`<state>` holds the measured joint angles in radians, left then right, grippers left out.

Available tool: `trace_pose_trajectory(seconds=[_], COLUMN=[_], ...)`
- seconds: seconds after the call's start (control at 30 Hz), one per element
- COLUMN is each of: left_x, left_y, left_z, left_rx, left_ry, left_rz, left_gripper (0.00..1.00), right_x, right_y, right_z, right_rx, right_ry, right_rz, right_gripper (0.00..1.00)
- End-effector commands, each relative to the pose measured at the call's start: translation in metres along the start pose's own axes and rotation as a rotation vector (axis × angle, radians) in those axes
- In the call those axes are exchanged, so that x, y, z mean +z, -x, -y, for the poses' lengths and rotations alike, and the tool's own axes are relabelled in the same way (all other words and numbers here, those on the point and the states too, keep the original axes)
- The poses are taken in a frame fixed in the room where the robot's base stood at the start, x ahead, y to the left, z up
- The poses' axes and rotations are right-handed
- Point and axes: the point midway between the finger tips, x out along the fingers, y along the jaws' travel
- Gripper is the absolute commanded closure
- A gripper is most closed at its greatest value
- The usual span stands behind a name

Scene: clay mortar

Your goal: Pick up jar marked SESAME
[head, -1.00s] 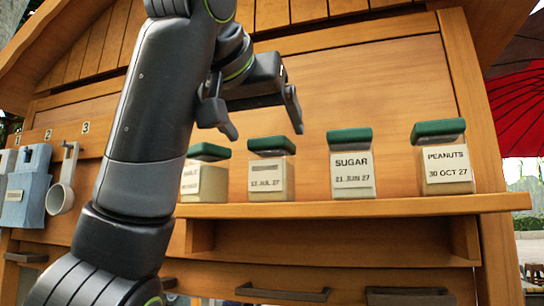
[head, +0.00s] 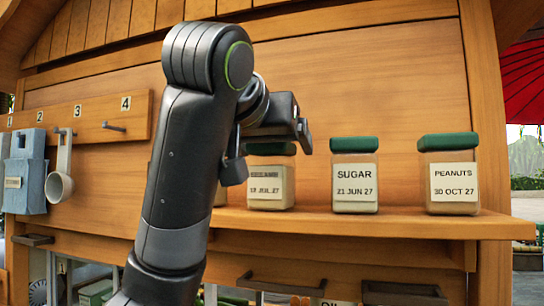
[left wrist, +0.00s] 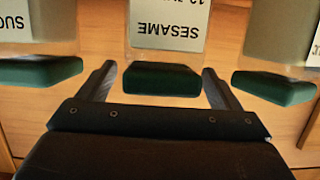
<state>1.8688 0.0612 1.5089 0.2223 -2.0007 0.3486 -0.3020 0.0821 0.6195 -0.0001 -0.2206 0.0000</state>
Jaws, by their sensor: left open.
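The jar marked SESAME (head: 268,193) stands upright on the wooden shelf, with a green lid and a pale label whose name is hard to read in the head view. In the left wrist view, which is upside down, the SESAME label (left wrist: 167,28) reads clearly above the jar's green lid (left wrist: 160,78). My left gripper (head: 268,150) is open at the height of this lid. In the left wrist view its two fingers (left wrist: 159,70) lie on either side of the lid, with a gap at each side. My right gripper is not in view.
The SUGAR jar (head: 354,184) and PEANUTS jar (head: 449,182) stand to the right on the shelf (head: 360,222). Another jar (head: 221,196) is mostly hidden behind my left arm.

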Motion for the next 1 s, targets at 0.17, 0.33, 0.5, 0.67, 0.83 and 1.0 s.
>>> trace_pose_trajectory(seconds=[0.17,0.33,0.5,0.67,0.83,1.0], left_x=[0.0002,0.0011,0.0009,0.0008,0.0007,0.0002], left_y=[-0.0020,-0.0022,-0.0021,-0.0020,-0.0021,-0.0017], left_z=[-0.0003,-0.0002,-0.0002,-0.0001,-0.0001,-0.0001], left_rx=[0.002,0.001,0.001,0.001,0.001,0.001], left_ry=[0.000,0.001,0.001,0.001,0.001,0.001], left_rz=[0.001,0.000,0.000,0.000,0.000,-0.001], left_gripper=[0.14,0.14,0.30,0.51,0.72,0.72], right_x=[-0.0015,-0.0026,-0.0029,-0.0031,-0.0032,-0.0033], right_y=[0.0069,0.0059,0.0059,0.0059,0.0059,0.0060], right_z=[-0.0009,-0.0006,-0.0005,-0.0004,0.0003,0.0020], right_rx=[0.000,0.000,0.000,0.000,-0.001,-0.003], right_ry=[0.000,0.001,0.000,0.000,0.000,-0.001], right_rz=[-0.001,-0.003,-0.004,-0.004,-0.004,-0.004], right_gripper=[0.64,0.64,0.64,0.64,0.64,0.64])
